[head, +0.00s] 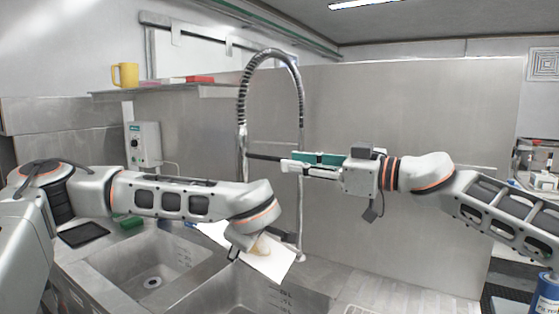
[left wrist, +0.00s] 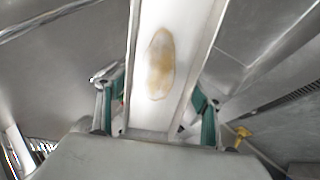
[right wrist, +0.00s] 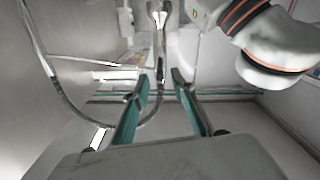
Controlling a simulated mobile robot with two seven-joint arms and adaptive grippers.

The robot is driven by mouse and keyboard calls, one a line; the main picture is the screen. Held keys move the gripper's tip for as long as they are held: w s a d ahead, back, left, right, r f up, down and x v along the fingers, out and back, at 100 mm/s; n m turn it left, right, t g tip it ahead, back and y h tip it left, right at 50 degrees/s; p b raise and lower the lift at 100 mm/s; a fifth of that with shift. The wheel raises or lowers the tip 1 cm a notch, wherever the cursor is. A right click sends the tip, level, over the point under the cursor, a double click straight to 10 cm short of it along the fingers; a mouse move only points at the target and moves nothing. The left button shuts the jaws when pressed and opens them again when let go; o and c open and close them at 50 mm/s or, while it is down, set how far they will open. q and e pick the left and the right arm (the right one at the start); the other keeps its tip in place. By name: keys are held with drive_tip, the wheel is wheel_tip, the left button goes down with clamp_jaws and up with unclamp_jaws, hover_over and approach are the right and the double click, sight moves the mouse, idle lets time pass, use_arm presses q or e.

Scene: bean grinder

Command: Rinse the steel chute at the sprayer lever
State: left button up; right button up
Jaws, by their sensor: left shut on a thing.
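The steel chute (head: 268,262) is a pale, shiny trough with a tan stain, tilted over the sinks; its stained channel fills the middle of the left wrist view (left wrist: 160,25). My left gripper (left wrist: 156,86) is shut on the chute, with a teal finger on each side. In the head view the arm's end hides part of it. My right gripper (head: 289,163) is beside the sprayer's hanging hose (head: 302,95), pointing left. In the right wrist view its teal fingers (right wrist: 160,82) are apart, with a slim silver sprayer part (right wrist: 160,42) beyond them. The lever cannot be made out clearly.
Two steel sink basins (head: 150,262) lie below. A shelf (head: 165,91) with a yellow mug (head: 125,75) is on the back wall. A grey control box (head: 144,144) hangs left of the tap. A steel panel (head: 400,110) stands behind my right arm.

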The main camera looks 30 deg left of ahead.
sight(280, 160)
drive_tip(key=shift+w+a, duration=0.2)
drive_tip(key=shift+a, duration=2.25)
clamp_jaws()
